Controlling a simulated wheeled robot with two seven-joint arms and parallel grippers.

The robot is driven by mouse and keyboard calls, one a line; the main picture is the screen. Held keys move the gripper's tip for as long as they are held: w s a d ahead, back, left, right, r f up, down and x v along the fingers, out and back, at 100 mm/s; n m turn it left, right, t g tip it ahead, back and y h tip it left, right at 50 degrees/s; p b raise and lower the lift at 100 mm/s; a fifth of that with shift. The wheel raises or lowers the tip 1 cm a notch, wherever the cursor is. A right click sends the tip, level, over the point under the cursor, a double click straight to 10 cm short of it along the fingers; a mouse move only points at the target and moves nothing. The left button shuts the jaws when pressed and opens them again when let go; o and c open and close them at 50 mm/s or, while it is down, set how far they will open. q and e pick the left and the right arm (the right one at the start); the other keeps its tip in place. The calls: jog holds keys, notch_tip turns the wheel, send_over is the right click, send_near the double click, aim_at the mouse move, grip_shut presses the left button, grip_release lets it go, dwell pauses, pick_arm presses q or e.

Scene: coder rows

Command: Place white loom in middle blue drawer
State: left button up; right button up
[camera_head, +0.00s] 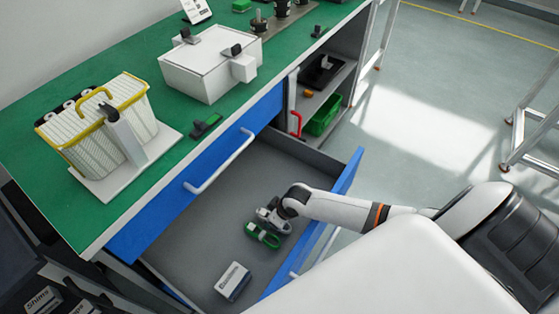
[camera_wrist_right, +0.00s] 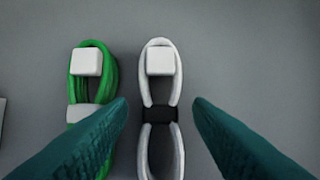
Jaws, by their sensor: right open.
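The white loom (camera_wrist_right: 160,113) is a looped white cable bundle with a black band and a white connector block. It lies on the grey floor of an open blue-fronted drawer (camera_head: 200,225), below a shut blue drawer. My right gripper (camera_wrist_right: 160,108) is open, its teal fingers on either side of the loom near the band, with gaps on both sides. In the head view my right gripper (camera_head: 268,212) is inside the drawer and largely covers the white loom. A green loom (camera_wrist_right: 82,88) lies just left of it, also in the head view (camera_head: 262,236). My left gripper is out of view.
A small white box (camera_head: 233,281) lies in the drawer near its front. The shut blue drawer (camera_head: 205,182) with a white handle is above. On the green worktop (camera_head: 60,190) stand a yellow-trimmed basket (camera_head: 95,140) and a white box (camera_head: 208,70).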

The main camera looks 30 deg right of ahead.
jog(key=p+v, duration=0.2)
jog(key=v, duration=0.9)
jog(key=shift+s+r+p, duration=0.2)
jog(key=shift+r+p, duration=0.1)
